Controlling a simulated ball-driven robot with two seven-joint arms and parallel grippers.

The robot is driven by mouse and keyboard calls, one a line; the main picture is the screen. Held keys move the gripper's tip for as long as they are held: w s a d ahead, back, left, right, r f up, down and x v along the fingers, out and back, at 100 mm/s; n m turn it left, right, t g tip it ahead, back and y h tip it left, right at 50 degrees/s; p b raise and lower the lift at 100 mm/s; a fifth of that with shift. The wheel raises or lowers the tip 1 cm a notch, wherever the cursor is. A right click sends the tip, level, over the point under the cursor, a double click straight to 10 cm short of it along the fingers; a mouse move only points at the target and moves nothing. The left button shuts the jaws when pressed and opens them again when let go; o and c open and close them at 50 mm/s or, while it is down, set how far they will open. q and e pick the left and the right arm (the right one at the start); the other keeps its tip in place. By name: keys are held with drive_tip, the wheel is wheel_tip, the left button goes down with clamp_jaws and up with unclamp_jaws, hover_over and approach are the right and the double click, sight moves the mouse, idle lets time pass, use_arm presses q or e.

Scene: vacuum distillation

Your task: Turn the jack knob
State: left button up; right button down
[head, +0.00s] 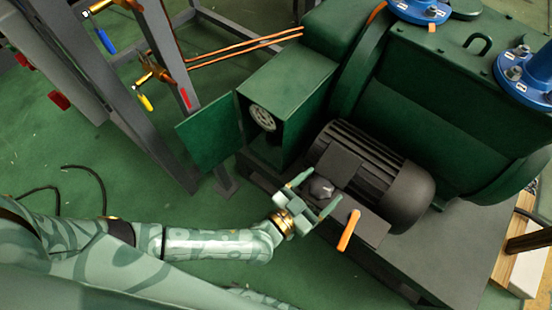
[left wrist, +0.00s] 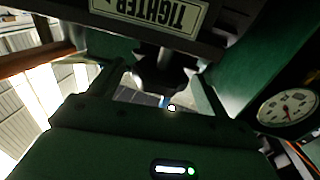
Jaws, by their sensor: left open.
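The jack knob (head: 321,188) is a small grey lobed knob beside the black motor, on the motor's near side. In the left wrist view the knob (left wrist: 163,76) looks dark and sits on a short shaft below a plate. My left gripper (head: 316,193) is open, with one finger on each side of the knob. In the left wrist view the knob also lies between the fingers of my left gripper (left wrist: 160,84). I cannot tell whether either finger touches it. My right gripper is not in view.
A black motor (head: 400,190) and a dark plate with an orange handle (head: 349,230) stand close by. A label reading "TIGHTER" (left wrist: 155,12) shows upside down above the knob. A dial gauge (left wrist: 288,106) is at right. A green open panel (head: 206,130) stands behind my arm.

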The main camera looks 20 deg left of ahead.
use_arm(q)
drive_tip(key=p+v, duration=0.4)
drive_tip(key=v, duration=1.1)
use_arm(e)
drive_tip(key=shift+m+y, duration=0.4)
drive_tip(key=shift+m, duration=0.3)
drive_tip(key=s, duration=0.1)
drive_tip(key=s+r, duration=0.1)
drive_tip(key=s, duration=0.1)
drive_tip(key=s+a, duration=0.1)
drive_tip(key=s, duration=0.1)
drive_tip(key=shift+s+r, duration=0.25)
use_arm(q)
drive_tip(key=shift+s+r, duration=0.1)
